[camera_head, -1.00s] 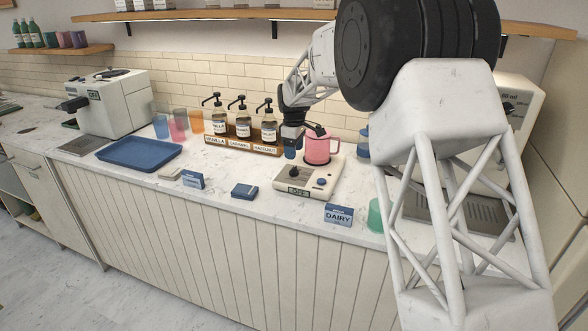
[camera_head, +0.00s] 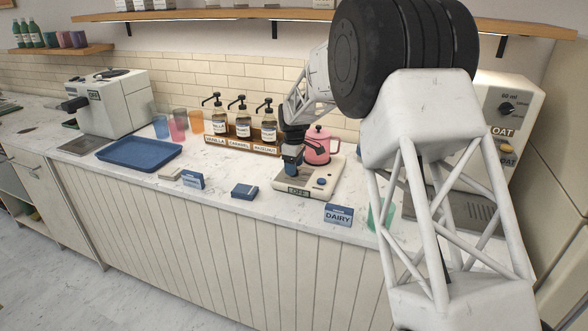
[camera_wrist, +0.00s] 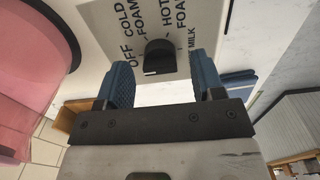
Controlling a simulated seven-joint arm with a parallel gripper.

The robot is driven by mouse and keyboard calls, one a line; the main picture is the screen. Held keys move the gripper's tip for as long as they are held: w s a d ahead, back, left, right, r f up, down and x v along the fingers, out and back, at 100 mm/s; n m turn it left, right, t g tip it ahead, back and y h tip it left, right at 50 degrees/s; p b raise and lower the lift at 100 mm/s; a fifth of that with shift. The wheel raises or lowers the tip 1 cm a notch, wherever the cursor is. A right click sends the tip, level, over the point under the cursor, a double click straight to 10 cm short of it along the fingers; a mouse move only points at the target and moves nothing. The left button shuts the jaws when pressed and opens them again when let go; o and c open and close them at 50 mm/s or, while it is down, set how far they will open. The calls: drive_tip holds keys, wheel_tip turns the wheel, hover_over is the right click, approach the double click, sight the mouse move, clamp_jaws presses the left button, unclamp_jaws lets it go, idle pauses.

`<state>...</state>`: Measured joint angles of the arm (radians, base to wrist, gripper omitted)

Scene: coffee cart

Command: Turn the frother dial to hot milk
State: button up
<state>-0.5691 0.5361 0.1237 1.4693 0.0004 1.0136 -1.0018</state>
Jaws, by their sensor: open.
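The frother (camera_head: 322,188) is a cream base on the counter, with a pink jug (camera_head: 317,148) on its back part. Its front label reads OFF in the head view. In the wrist view its black dial (camera_wrist: 158,56) shows with OFF, COLD FOAM, HOT FOAM and a partly covered MILK label around it. A pale mark is on the dial's lower left edge. My gripper (camera_wrist: 161,68) is open, its blue fingers on either side of the dial with gaps to both. In the head view my gripper (camera_head: 291,163) is over the frother's left part and hides the dial.
The syrup bottle rack (camera_head: 240,146) stands behind and left. A DAIRY card (camera_head: 338,215) stands in front, and a small blue box (camera_head: 245,191) lies to the left. An oat dispenser (camera_head: 505,115) stands at right.

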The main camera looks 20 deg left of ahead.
drive_tip(key=shift+f, duration=0.7)
drive_tip(key=c, duration=0.9)
drive_tip(key=shift+c, duration=0.2)
